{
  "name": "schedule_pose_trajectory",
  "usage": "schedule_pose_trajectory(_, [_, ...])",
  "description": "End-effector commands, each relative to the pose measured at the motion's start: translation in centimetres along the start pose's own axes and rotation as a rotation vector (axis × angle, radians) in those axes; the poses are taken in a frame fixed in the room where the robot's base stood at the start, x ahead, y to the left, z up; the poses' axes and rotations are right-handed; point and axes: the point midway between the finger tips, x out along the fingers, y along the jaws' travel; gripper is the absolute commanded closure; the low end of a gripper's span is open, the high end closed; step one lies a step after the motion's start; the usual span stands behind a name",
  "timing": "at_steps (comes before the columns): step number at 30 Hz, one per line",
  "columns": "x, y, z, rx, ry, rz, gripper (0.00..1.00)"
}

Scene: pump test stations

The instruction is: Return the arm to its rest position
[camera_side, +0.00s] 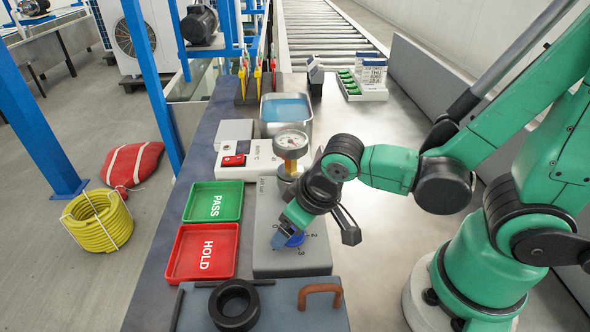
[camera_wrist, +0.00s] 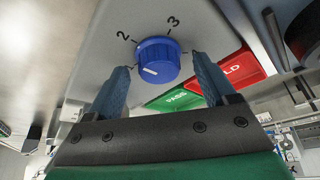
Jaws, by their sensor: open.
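My green arm reaches in from the right in the side view, with my gripper (camera_side: 312,238) low over a grey box (camera_side: 265,215). A blue knob (camera_side: 296,239) on the box is mostly hidden behind my fingers there. In the wrist view my gripper (camera_wrist: 165,82) is open, with one blue finger on each side of the blue knob (camera_wrist: 157,58). A gap shows on both sides, wider on the right. The knob has a white mark and the numbers 2 and 3 beside it.
A green PASS tray (camera_side: 232,188) and a red HOLD tray (camera_side: 226,237) lie left of the box. A pressure gauge (camera_side: 290,142) stands behind it. A black ring (camera_side: 234,318) and brown handle (camera_side: 320,288) are in front. The bench is clear right of the box.

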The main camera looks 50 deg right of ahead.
Motion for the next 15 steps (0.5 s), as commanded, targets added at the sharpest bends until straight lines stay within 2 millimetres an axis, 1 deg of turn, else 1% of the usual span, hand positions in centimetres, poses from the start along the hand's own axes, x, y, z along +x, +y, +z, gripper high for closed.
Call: schedule_pose_trajectory(15, [0.03, 0.27, -0.07, -0.438, -0.002, -0.182, 0.23])
